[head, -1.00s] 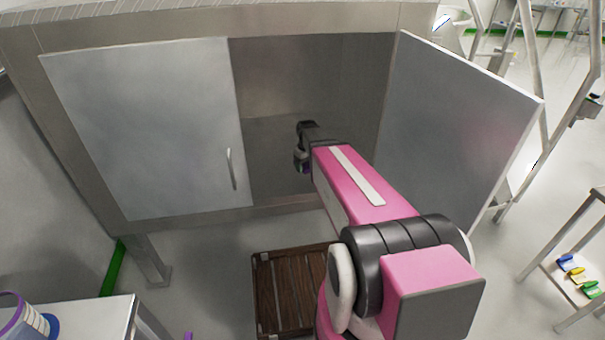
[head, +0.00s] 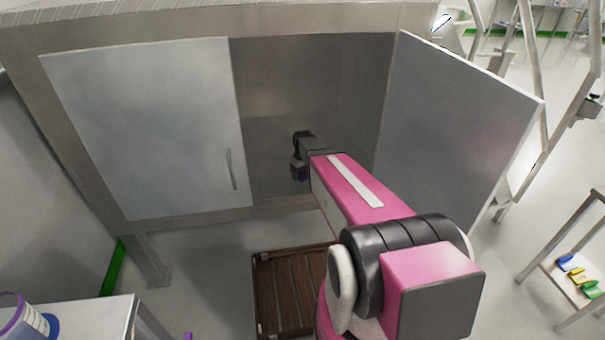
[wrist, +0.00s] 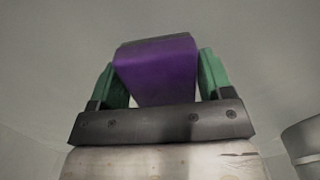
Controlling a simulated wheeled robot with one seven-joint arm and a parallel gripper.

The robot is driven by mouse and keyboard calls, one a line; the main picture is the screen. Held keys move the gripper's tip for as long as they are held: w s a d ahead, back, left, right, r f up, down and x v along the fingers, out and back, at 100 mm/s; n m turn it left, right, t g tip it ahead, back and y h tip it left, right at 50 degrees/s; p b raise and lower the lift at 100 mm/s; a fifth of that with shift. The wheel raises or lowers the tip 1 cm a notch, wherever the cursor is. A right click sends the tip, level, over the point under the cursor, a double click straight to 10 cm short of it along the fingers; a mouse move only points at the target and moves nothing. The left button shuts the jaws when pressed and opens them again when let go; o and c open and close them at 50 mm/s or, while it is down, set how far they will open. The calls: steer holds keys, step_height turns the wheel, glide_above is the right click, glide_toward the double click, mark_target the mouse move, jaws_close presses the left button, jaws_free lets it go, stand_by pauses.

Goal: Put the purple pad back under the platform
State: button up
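The purple pad (wrist: 158,72) is between the two green fingers of my gripper (wrist: 158,75) in the wrist view, with both fingers against its sides. In the head view my gripper (head: 299,172) is inside the open right half of the steel cabinet (head: 275,90), low in the opening, and only a small dark purple patch of the pad shows there. The hinged right door (head: 455,130) stands open to the right of my arm. The left door (head: 145,130) is shut. In the head view I cannot tell whether the pad touches the cabinet floor.
A brown slatted wooden platform (head: 284,295) lies on the floor below the cabinet, partly hidden by my arm. A white table corner (head: 95,318) with a purple-rimmed container (head: 20,318) is at lower left. A rack with coloured items (head: 575,277) stands at right.

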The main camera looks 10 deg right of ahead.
mark_target(303, 173)
steer(key=shift+o, duration=1.1)
step_height(303, 173, up, 12)
steer(key=s+f+m, duration=0.3)
steer(key=s+m, duration=0.1)
steer(key=s, duration=1.6)
steer(key=shift+s+a+m, duration=0.15)
steer(key=shift+s+m, duration=0.15)
